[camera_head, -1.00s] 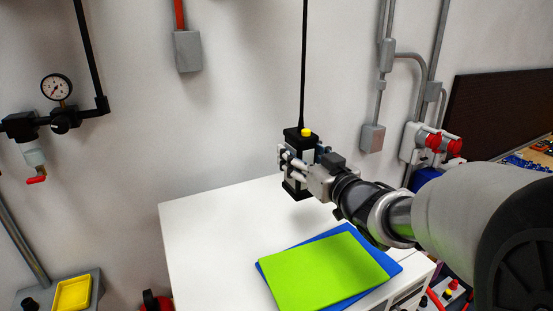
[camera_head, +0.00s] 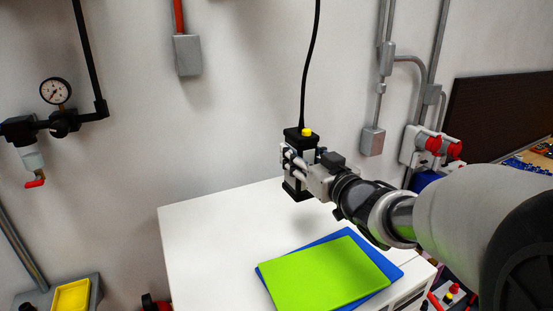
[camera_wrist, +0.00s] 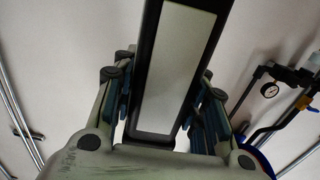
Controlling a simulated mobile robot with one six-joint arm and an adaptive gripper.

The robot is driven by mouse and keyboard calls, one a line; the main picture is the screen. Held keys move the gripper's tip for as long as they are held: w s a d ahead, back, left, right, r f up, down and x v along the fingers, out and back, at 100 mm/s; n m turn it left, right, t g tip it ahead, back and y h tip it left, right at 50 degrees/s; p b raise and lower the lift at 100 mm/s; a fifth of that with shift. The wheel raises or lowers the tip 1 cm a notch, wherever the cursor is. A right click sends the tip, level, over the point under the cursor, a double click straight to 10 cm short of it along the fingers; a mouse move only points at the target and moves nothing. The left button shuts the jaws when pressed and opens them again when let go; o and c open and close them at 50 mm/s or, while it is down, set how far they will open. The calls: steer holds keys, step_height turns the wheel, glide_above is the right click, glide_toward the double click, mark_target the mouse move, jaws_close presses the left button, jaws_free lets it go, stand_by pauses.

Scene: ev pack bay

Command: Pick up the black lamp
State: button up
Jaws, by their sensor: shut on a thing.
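The black lamp (camera_head: 300,140) is a dark upright box with a yellow button on top and a pale panel on its side. A black cord rises from its top. In the head view it is above the back of the white cabinet, held clear of the top as far as I can tell. My gripper (camera_head: 298,166) is shut on it from the right. In the wrist view the lamp's pale panel and black frame (camera_wrist: 175,70) fill the middle, with my gripper's fingers (camera_wrist: 165,100) on both sides of it.
The white cabinet (camera_head: 205,235) stands below, with a green sheet (camera_head: 325,275) over a blue one (camera_head: 397,270) near its front. The cabinet's left part is bare. A pressure gauge (camera_head: 55,90) and black pipe are on the wall at left. Sockets with red parts (camera_head: 433,144) are at right.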

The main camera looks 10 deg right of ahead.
step_height(320, 180, up, 19)
steer(key=p, duration=0.5)
steer(key=shift+r, duration=0.1)
steer(key=o, duration=0.6)
steer(key=c, duration=0.5)
